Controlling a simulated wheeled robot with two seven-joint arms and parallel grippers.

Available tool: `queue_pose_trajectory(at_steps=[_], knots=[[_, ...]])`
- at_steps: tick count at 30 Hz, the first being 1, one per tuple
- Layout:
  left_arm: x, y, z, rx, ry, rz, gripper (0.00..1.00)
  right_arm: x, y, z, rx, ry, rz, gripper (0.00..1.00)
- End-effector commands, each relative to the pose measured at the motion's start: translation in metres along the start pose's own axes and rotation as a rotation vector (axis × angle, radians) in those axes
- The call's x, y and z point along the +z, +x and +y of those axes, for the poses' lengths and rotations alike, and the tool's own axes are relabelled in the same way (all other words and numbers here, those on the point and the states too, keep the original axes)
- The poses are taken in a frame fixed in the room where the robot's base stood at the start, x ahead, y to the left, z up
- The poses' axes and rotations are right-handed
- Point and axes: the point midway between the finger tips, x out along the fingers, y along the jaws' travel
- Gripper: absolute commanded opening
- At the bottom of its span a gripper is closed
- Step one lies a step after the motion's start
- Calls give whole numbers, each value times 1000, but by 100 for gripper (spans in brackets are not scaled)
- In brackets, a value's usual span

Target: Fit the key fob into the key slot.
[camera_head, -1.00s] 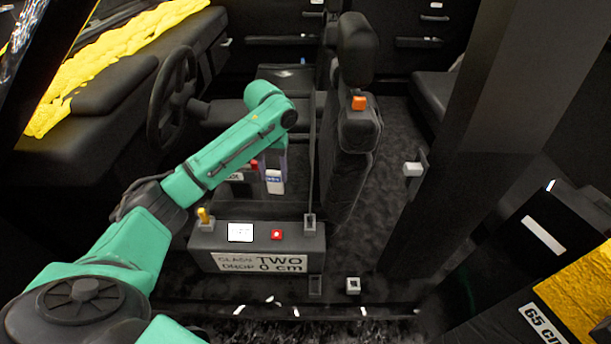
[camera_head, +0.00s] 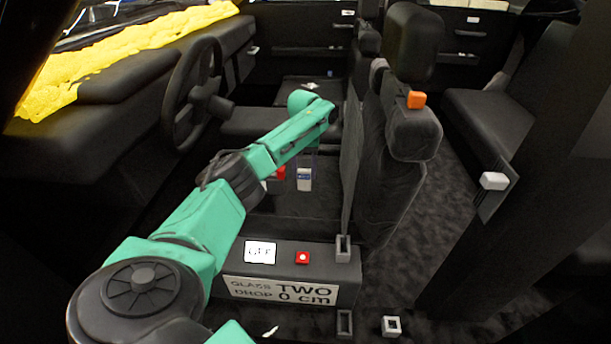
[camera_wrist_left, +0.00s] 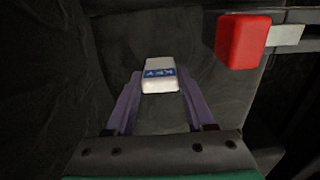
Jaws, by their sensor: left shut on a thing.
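The key fob (camera_head: 304,181) is a white block with a blue label band. It hangs below the end of my left arm in the head view, and its face shows in the wrist view (camera_wrist_left: 160,74). My left gripper (camera_wrist_left: 160,84) has its purple fingers on either side of the fob and is shut on it. A red block (camera_wrist_left: 243,42) is to the right of the fob in the wrist view, apart from it. It also shows just left of the fob in the head view (camera_head: 280,172). I cannot make out the key slot. My right gripper is out of view.
A dark box labelled GLASS DROP (camera_head: 283,290) has a small screen and a red button (camera_head: 302,257). A thin upright panel (camera_head: 350,165) stands right of my arm, beside the seat (camera_head: 392,190). The steering wheel (camera_head: 190,95) is at left.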

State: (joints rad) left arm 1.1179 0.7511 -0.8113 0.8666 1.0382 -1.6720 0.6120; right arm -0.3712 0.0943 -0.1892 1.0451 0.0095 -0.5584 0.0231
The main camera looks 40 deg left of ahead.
Motion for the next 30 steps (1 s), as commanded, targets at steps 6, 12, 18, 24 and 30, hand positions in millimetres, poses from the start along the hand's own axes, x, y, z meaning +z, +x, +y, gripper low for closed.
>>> queue_pose_trajectory(at_steps=[6,12,18,24,30], knots=[[0,42,0,0,0,-1,0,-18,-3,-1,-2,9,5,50],[0,50,0,2,1,2,0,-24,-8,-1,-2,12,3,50],[0,53,1,2,1,1,0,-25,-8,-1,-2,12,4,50],[0,52,1,1,1,1,84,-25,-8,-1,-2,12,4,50],[0,51,0,1,0,1,84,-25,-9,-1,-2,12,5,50]])
